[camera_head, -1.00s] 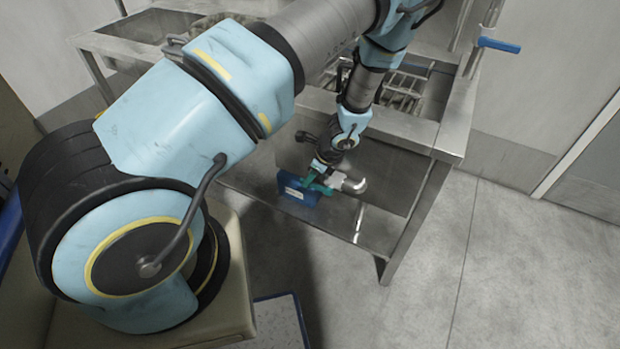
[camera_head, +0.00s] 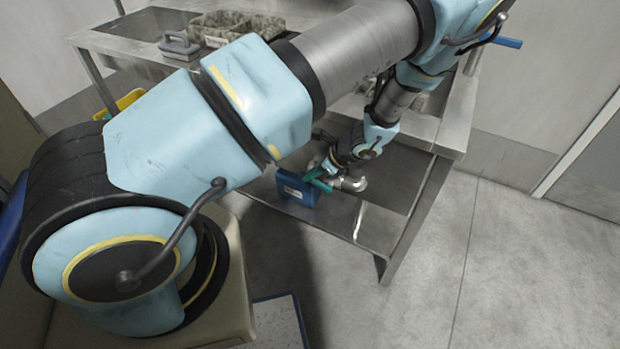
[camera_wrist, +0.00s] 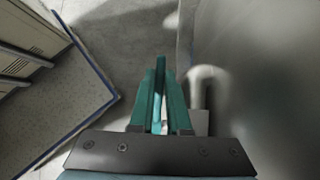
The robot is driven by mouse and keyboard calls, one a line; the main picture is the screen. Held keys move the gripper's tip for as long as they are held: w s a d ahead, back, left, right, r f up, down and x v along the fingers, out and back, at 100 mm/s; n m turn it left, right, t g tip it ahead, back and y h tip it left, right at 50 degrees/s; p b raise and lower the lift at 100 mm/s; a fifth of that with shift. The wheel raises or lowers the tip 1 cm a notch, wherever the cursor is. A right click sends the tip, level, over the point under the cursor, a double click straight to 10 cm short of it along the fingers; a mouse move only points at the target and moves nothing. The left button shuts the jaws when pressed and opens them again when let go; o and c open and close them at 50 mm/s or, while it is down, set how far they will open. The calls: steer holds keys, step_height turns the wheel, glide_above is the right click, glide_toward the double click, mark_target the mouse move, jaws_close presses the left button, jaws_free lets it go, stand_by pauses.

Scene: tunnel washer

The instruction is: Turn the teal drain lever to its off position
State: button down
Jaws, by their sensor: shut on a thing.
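The teal drain lever (camera_head: 322,185) sits on a metal pipe fitting (camera_head: 352,184) under the steel sink bench in the head view. My gripper (camera_wrist: 160,92) is shut on the lever. In the wrist view, its teal fingers stand on both sides of a narrow teal strip, which looks like the lever (camera_wrist: 159,66). Fingers and lever share nearly one colour, so their edges are hard to separate. The pale, blurred pipe (camera_wrist: 208,76) curves just right of the fingers. My wrist partly hides the lever's pivot in the head view.
A blue box (camera_head: 297,190) stands on the lower shelf, close left of the lever. The steel bench (camera_head: 452,137) is above, with a leg (camera_head: 410,225) to the right. A grey-handled item (camera_head: 180,46) and a basket (camera_head: 222,30) are on top. Floor at right is clear.

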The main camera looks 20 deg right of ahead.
mark_target(329, 187)
steer(key=t+y+b, duration=0.1)
steer(key=s+d+r+t+y+b, duration=0.1)
steer(key=shift+d+t+y, duration=0.15)
steer(key=shift+t+y, duration=0.15)
steer(key=shift+y, duration=0.1)
steer(key=shift+s+d+r+t+y+b, duration=0.15)
steer(key=shift+s+d+t+y+b, duration=0.15)
steer(key=shift+t+y+b, duration=0.3)
steer(key=shift+s+d+r+t+y+b, duration=0.15)
steer(key=shift+s+d+t+y+b, duration=0.2)
steer(key=shift+b, duration=0.3)
steer(key=t+y+b, duration=0.1)
steer(key=s+d+t+y+b, duration=0.1)
steer(key=b, duration=0.1)
steer(key=t+y+b, duration=0.1)
steer(key=b, duration=0.1)
steer(key=shift+s+d+r, duration=0.1)
steer(key=shift+s+d, duration=0.15)
steer(key=t+y+b, duration=0.1)
steer(key=b, duration=0.1)
steer(key=s+d+t+y+b, duration=0.1)
steer(key=y+b, duration=0.1)
steer(key=shift+s+d+t+b, duration=0.25)
steer(key=shift+d+t+b, duration=0.05)
steer(key=shift+t, duration=0.05)
steer(key=shift+r+y, duration=0.1)
steer(key=shift+y, duration=0.15)
steer(key=c, duration=0.9)
jaws_free()
steer(key=shift+d, duration=0.1)
